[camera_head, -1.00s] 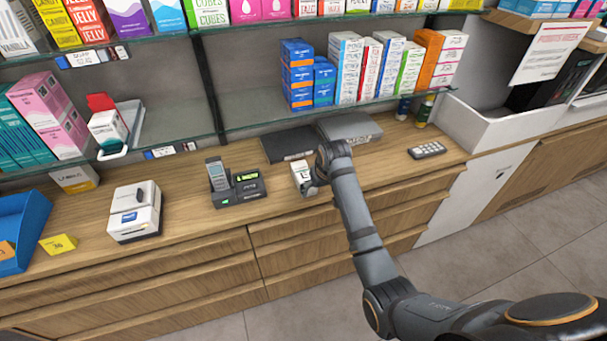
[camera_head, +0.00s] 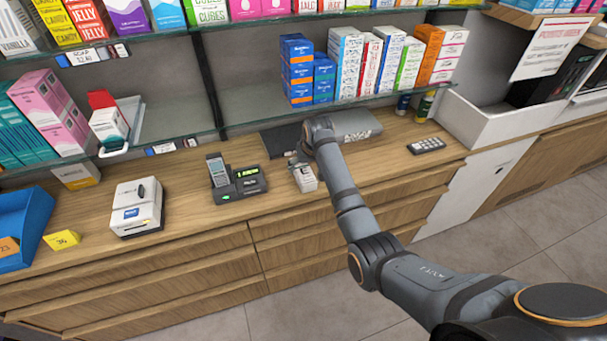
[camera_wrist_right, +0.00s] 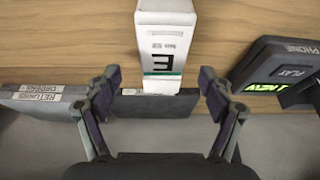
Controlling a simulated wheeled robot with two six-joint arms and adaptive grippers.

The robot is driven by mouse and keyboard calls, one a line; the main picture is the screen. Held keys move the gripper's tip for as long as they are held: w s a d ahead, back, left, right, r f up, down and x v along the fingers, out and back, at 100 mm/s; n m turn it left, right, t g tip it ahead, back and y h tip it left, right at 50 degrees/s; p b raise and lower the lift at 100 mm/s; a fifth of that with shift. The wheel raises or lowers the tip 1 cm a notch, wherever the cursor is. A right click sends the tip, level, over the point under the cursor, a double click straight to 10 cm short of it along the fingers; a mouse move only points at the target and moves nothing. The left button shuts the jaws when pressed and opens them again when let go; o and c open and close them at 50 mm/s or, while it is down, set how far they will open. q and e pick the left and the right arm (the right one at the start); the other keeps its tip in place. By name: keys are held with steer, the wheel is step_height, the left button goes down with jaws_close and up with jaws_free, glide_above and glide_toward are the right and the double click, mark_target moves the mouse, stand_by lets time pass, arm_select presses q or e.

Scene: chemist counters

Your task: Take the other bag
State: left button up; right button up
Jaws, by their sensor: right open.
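I cannot make out anything that is clearly a bag. My right gripper (camera_head: 297,161) is open over the wooden counter, and its open fingers also show in the right wrist view (camera_wrist_right: 158,79). A small white box (camera_head: 306,180) stands on the counter just in front of it. In the right wrist view the white box (camera_wrist_right: 165,45), marked with an E, shows between and beyond the fingertips, with no grip on it. My left gripper is not in view.
A phone with its base (camera_head: 236,181) is left of the white box. A white device (camera_head: 137,208) and a blue tray (camera_head: 27,230) are further left. A keypad (camera_head: 426,146) lies right. A glass shelf (camera_head: 250,107) with boxes hangs above. The counter's front right is clear.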

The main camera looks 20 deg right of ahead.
mark_target(304, 171)
steer(key=x, duration=0.4)
steer(key=shift+a+f+p, duration=0.15)
steer(key=shift+f+p, duration=0.05)
steer(key=shift+p, duration=0.1)
steer(key=shift+s+r, duration=0.1)
steer(key=c, duration=1.4)
steer(key=shift+o, duration=0.2)
